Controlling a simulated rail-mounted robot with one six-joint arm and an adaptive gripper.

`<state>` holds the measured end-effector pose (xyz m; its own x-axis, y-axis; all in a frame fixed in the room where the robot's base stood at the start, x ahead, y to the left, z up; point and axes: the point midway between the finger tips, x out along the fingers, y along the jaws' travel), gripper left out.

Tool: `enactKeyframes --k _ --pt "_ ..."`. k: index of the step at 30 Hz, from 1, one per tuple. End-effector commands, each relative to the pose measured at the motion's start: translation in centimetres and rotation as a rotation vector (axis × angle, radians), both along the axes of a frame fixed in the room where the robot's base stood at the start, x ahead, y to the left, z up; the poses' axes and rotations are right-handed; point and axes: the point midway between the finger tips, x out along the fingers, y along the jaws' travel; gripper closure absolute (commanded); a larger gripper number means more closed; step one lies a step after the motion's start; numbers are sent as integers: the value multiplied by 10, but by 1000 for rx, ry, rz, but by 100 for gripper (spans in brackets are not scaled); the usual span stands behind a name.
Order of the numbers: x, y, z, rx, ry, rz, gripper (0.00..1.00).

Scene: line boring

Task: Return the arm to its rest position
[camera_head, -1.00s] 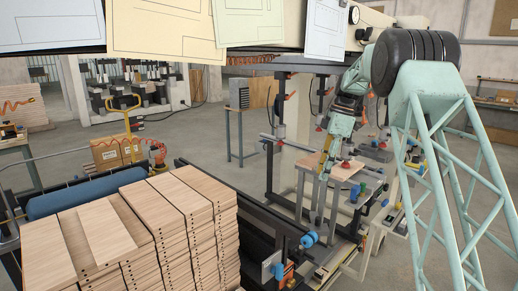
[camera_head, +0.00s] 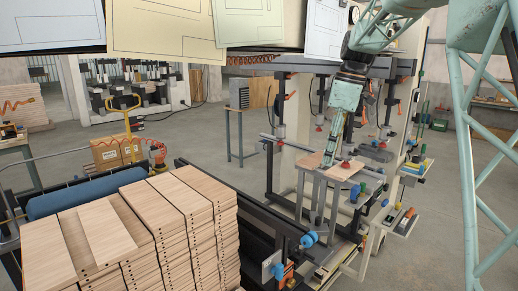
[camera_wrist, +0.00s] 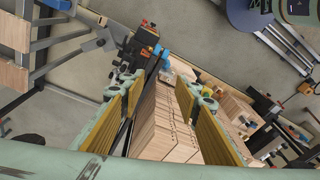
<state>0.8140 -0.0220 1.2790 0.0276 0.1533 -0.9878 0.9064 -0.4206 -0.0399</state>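My arm comes down from the upper right in the head view, in front of the boring machine (camera_head: 390,68). My gripper (camera_head: 329,160) hangs low at its end, over or in front of a light wooden board (camera_head: 347,169) on the machine's work table. I cannot tell the gap between them in depth. In the wrist view my gripper (camera_wrist: 160,90) has its two yellow-padded fingers spread apart. No object is held between them. The stack of boards (camera_wrist: 165,130) shows in the background between the fingers.
Several stacks of drilled boards (camera_head: 130,225) stand at the front left beside a blue roller (camera_head: 90,192). A dark conveyor rail (camera_head: 260,215) runs toward the machine. A pallet jack with a carton (camera_head: 117,152) stands behind. Grey floor is open at the middle left.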

Motion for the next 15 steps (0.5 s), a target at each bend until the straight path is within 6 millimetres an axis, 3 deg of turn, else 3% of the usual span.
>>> enactKeyframes --k 15 --pt "-87 10 45 -22 -24 -193 70"
